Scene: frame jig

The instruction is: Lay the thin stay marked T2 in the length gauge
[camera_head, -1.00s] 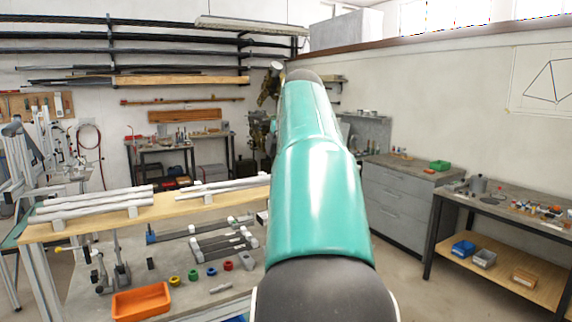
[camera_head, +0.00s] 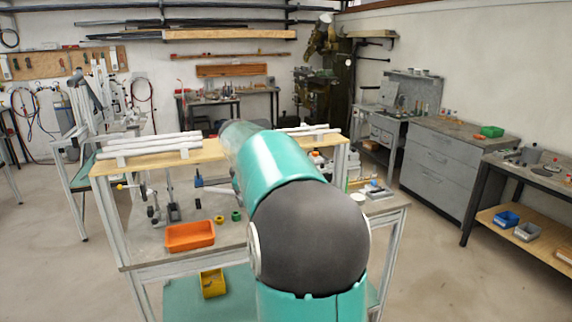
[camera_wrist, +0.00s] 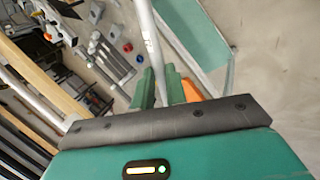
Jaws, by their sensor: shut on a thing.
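In the wrist view my gripper (camera_wrist: 159,74) is shut on a thin pale tube (camera_wrist: 147,32), which runs up out of the picture between the green fingers. Small dark marks show on the tube, but I cannot read them, so I cannot confirm T2. In the head view my gripper and the held tube are hidden behind my arm. A set of grey bars with pale ends (camera_wrist: 102,47) lies on the bench in the wrist view. I cannot tell whether it is the length gauge.
An orange tray (camera_head: 190,236) and a green ring (camera_head: 236,216) are on the bench. Pale tubes (camera_head: 150,146) rest on the raised wooden shelf (camera_head: 208,158). A yellow bin (camera_head: 212,284) stands below.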

